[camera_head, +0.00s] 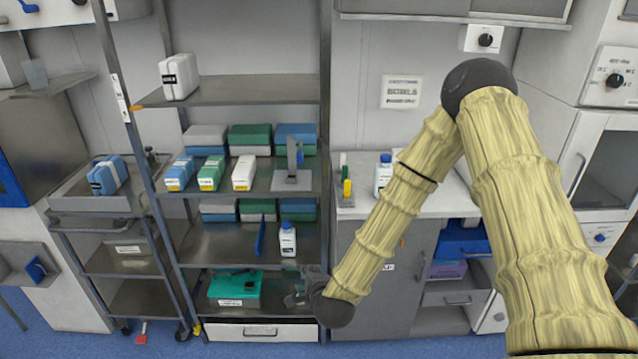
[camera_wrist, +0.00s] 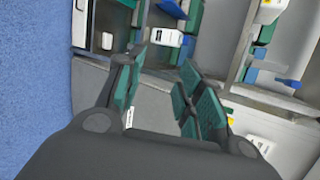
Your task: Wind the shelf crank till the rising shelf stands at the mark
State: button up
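I cannot pick out the crank in either view. My gripper (camera_head: 296,290) is low at the right side of the rack, near the bottom shelf. In the wrist view its teal-padded fingers (camera_wrist: 163,82) stand apart with nothing between them.
Lower shelves hold boxes, a white bottle (camera_head: 287,239) and a green case (camera_head: 236,287). A drawer (camera_head: 262,332) sits beneath. A grey trolley (camera_head: 100,205) stands left of the rack. A counter (camera_head: 440,200) and cabinet stand close to the right, behind my arm. Blue floor is open in front.

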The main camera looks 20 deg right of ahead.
jog(key=w+d+r+m+t+h, duration=0.1)
jog(key=w+d+r+m+t, duration=0.1)
jog(key=w+r+m, duration=0.45)
jog(key=w+d+r+m+t+h, duration=0.2)
jog(key=w+r, duration=0.2)
jog(key=r, duration=0.5)
jog(key=m+t+h, duration=0.2)
jog(key=m+h, duration=0.1)
jog(key=m, duration=0.5)
send_near(320, 148)
jog(key=w, duration=0.2)
jog(key=p+x, duration=0.1)
jog(key=x, duration=0.2)
jog(key=p+x, duration=0.1)
jog(key=x, duration=0.2)
jog(key=p+x, duration=0.1)
jog(key=x, duration=0.3)
jog(key=shift+s+d+r, duration=0.15)
jog(key=shift+d, duration=0.1)
jog(key=shift+w+d+p, duration=0.1)
jog(key=shift+w+p, duration=0.25)
jog(key=shift+w, duration=0.15)
jog(key=shift+c, duration=0.4)
grip_shut()
